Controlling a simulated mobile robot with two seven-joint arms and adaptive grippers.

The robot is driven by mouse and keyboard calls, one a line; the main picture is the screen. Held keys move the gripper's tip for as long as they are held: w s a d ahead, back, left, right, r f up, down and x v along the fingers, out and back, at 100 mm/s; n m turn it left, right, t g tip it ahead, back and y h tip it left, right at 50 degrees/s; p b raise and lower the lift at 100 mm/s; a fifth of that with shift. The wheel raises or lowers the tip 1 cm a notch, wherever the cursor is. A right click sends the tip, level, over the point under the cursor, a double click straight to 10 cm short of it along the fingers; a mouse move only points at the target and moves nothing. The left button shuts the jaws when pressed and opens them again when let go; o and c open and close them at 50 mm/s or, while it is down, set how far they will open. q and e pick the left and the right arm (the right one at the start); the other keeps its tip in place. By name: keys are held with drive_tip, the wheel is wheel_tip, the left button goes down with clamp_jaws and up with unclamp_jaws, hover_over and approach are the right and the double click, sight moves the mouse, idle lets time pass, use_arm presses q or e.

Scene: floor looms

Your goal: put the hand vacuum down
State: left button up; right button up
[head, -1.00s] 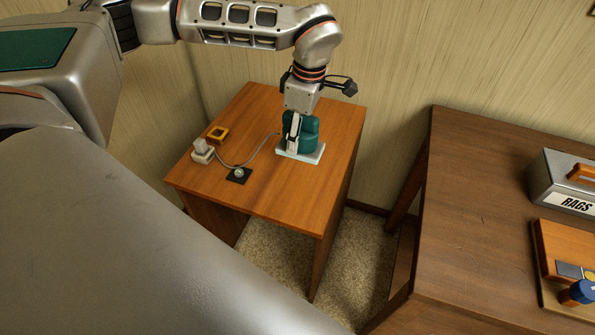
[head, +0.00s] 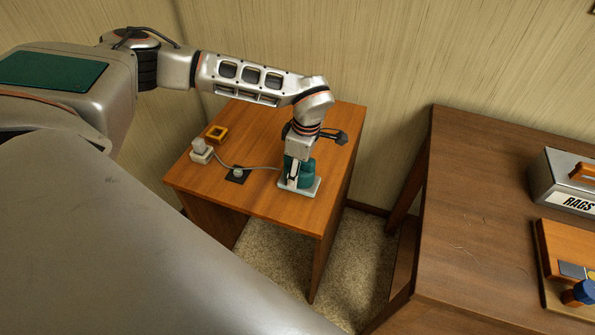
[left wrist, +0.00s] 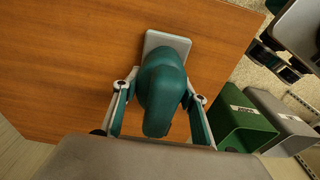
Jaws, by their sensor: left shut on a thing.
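The hand vacuum (head: 308,174) is teal green, with a pale flat base (head: 312,188) under it and a grey cord running off to the left. It is over the near right part of the small wooden desk (head: 255,205); I cannot tell whether the base touches the top. My left gripper (head: 293,181) reaches down from above and is shut on the vacuum. In the left wrist view the vacuum (left wrist: 160,85) sits between the two fingers, its pale base (left wrist: 168,40) showing beyond it. My right gripper is not in view.
A larger table (head: 470,210) at right bears a RAGS box (head: 560,190). The left wrist view shows a green bin (left wrist: 238,128) beyond the desk edge.

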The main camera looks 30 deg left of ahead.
use_arm(q)
drive_tip(key=shift+f, duration=0.1)
drive_tip(key=o, duration=1.1)
drive_tip(key=shift+c, duration=0.2)
drive_tip(key=r, duration=0.4)
drive_tip(key=d+r, duration=0.1)
drive_tip(key=r, duration=0.7)
drive_tip(key=shift+w+d+r, duration=0.15)
drive_tip(key=shift+d, duration=0.05)
